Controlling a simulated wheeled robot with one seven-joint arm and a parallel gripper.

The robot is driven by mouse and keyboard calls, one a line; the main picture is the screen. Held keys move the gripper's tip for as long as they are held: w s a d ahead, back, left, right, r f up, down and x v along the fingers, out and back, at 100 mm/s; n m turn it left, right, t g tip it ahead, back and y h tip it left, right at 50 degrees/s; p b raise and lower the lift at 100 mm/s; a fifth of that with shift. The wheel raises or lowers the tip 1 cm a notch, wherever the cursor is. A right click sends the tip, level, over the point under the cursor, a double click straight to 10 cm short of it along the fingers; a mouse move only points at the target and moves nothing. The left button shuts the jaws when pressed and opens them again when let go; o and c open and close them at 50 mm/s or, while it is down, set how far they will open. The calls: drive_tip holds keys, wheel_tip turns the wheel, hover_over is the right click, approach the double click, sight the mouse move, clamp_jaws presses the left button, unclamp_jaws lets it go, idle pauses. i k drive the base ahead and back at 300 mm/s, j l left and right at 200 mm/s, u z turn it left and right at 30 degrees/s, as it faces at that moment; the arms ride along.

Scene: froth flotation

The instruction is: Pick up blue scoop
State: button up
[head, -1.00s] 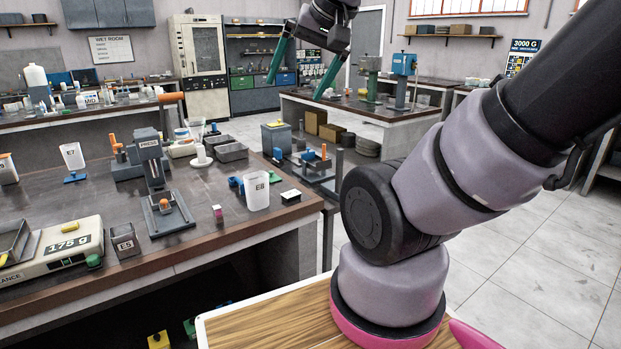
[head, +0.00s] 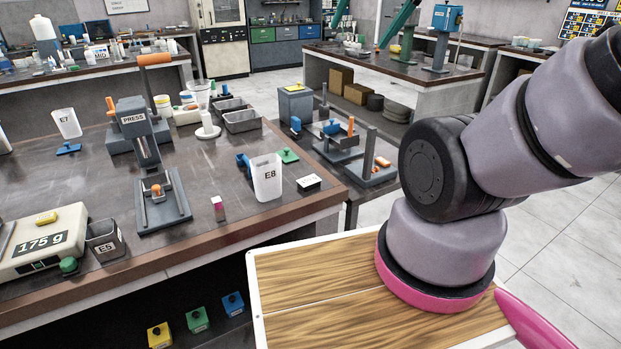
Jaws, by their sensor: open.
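A small blue object (head: 243,164) stands on the dark bench just left of the white cup marked E8 (head: 267,178). The cup hides part of it, and I cannot tell for certain that it is the blue scoop. My gripper (head: 357,38) shows only as two teal fingers at the top edge of the head view. They are spread apart, with nothing seen between them. The gripper is high and well away from the blue object.
The bench (head: 215,236) also holds a press (head: 137,125), a balance (head: 38,240) reading 175 g, a dark cup marked E5 (head: 105,240) and grey trays (head: 242,121). Small coloured boxes (head: 197,320) sit below the bench. Floor is clear at right.

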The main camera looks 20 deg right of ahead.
sight(242, 160)
drive_tip(key=j+u, duration=0.1)
drive_tip(key=j, duration=0.4)
drive_tip(key=j+u, duration=0.1)
drive_tip(key=j, duration=0.4)
drive_tip(key=i+j+u, duration=0.1)
drive_tip(key=j, duration=0.35)
drive_tip(key=i+j+u, duration=0.1)
drive_tip(key=j, duration=0.4)
drive_tip(key=i+j+u, duration=0.1)
drive_tip(key=j, duration=0.35)
drive_tip(key=l, duration=0.7)
drive_tip(key=k+l, duration=0.15)
drive_tip(key=l, duration=0.55)
drive_tip(key=z, duration=0.05)
